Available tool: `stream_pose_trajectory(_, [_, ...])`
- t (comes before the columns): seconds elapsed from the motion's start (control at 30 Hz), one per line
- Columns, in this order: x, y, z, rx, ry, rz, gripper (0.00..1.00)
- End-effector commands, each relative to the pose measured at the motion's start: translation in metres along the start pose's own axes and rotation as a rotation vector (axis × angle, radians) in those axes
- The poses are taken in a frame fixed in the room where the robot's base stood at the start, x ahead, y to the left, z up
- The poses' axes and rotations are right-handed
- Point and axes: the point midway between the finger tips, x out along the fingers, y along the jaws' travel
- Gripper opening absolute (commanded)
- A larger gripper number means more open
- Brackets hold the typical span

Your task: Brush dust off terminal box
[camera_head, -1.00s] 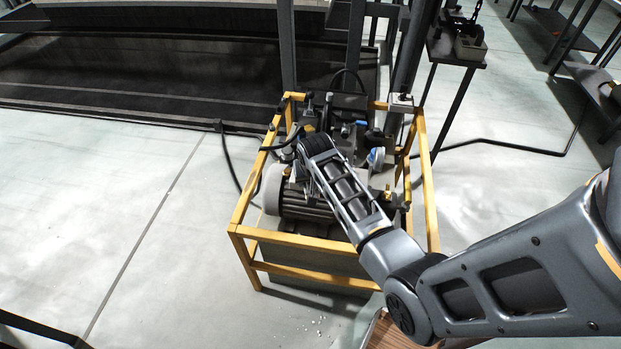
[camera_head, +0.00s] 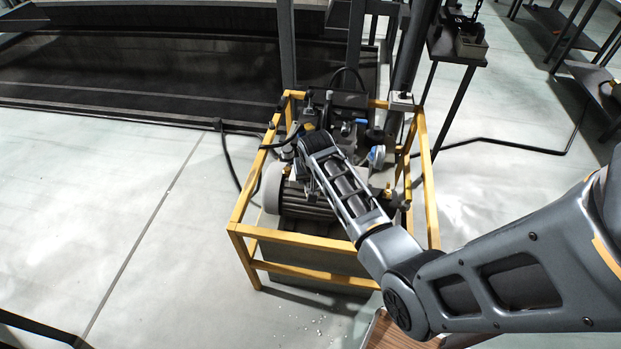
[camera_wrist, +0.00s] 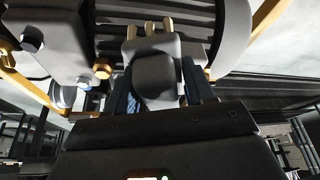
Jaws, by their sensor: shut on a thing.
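In the wrist view my gripper (camera_wrist: 155,82) is shut on a grey block-like brush (camera_wrist: 156,52), with several cream tufts at its far end. The tufts are close to the dark finned motor housing (camera_wrist: 190,14); I cannot tell whether they touch it. A grey box-shaped part, apparently the terminal box (camera_wrist: 72,42), is at the upper left, with a brass fitting (camera_wrist: 102,69) beside it. In the head view the motor (camera_head: 303,201) sits inside the yellow frame. My arm hides the gripper, the brush and much of the motor there. I cannot make out dust.
The yellow frame (camera_head: 300,241) surrounds the motor, with hoses and valves crowded behind it. A dark post (camera_head: 288,45) and a small stand (camera_head: 455,58) are behind. A black cable crosses the floor at right. Open floor (camera_head: 110,190) lies to the left.

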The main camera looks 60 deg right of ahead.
Motion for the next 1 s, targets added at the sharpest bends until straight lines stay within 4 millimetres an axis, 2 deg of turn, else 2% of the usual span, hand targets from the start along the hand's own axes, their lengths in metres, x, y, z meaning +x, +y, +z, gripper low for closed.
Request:
stream_pose_trajectory(0.43, [0.013, 0.012, -0.031, 0.003, 0.002, 0.0, 0.29])
stream_pose_trajectory(1.0, [0.013, 0.012, -0.032, 0.001, 0.001, 0.0, 0.29])
